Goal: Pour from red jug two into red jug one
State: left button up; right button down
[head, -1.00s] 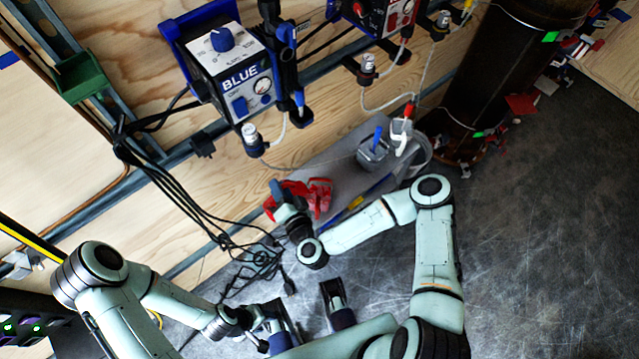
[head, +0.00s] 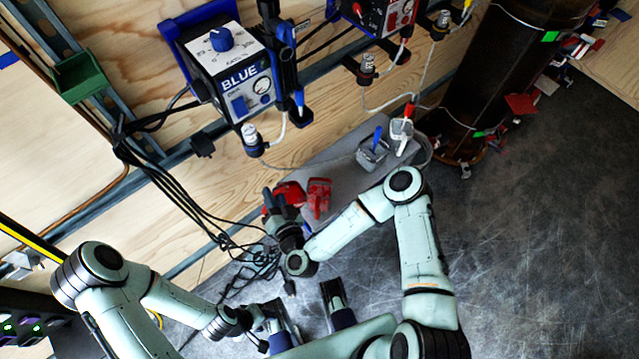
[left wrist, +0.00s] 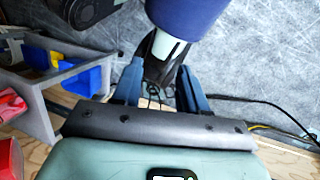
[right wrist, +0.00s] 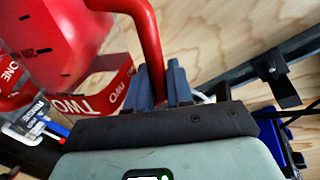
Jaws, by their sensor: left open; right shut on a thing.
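Red jug two (head: 289,191), labelled TWO in the right wrist view (right wrist: 75,105), is held by its red handle. My right gripper (head: 276,200) is shut on that handle, which passes between its fingers in the right wrist view (right wrist: 160,88). Red jug one (head: 319,194) is just right of jug two, over the grey bench; its ONE label (right wrist: 9,74) shows at the left edge of the right wrist view. Whether the jugs touch, and any liquid, I cannot tell. My left gripper (head: 258,318) is low in the head view, open and empty (left wrist: 160,82), away from the jugs.
The grey bench (head: 345,150) stands along the wooden wall, with grey containers (head: 373,152) at its far end. A BLUE control box (head: 232,70) hangs above. Black cables (head: 205,205) hang left of the jugs. A dark cylinder (head: 480,80) stands right. Floor at right is open.

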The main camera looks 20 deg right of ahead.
jog(key=shift+a+f, duration=0.3)
jog(key=shift+f, duration=0.05)
pick_arm(q)
jog(key=shift+w+a+f+t+b, duration=0.55)
jog(key=shift+w+f+b, duration=1.2)
jog(key=shift+f+b, duration=0.65)
pick_arm(e)
jog(key=shift+s+a+f+n+t, duration=0.8)
jog(key=shift+a+f+n, duration=2.55)
jog(key=shift+f, duration=1.05)
pick_arm(q)
jog(key=r+p, duration=0.4)
jog(key=shift+w+r, duration=0.3)
jog(key=shift+r, duration=0.1)
pick_arm(e)
jog(key=r, duration=0.5)
jog(key=shift+d, duration=0.2)
jog(key=shift+f, duration=0.1)
pick_arm(q)
jog(key=shift+s, duration=0.1)
pick_arm(e)
jog(key=shift+s, duration=0.1)
